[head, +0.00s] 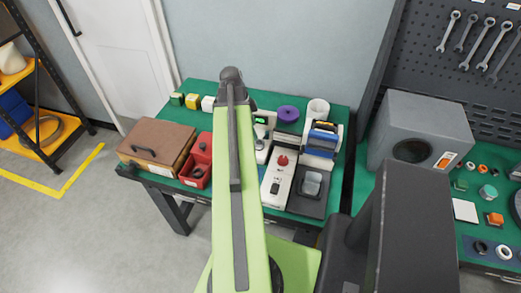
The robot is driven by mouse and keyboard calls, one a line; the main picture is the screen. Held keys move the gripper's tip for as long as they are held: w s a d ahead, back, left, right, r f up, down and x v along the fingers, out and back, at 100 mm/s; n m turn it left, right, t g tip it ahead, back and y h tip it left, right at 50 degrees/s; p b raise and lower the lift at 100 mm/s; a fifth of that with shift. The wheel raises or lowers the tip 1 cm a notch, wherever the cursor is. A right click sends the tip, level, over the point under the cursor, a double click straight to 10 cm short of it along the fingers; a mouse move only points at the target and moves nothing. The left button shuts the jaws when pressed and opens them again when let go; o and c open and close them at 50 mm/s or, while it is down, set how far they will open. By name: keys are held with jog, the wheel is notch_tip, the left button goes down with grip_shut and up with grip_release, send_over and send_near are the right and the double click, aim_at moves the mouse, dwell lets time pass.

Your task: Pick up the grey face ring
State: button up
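On the blue mat (491,258) at the lower right lie two small rings side by side. The right one is a light grey ring (497,252), which looks like the grey face ring. The left one is a darker ring (475,247). Both lie flat on the right-hand green bench. My green arm rises through the middle of the head view, well to the left of the rings. My gripper is not visible; the arm's far end hides what is behind it.
A large grey box (432,112) with a round opening stands behind the small parts. A white square (465,210) and several small coloured parts lie nearby. The left green bench holds a brown case (150,145), red bins (198,165) and devices. Wrenches (485,42) hang above.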

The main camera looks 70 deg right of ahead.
aim_at(259, 143)
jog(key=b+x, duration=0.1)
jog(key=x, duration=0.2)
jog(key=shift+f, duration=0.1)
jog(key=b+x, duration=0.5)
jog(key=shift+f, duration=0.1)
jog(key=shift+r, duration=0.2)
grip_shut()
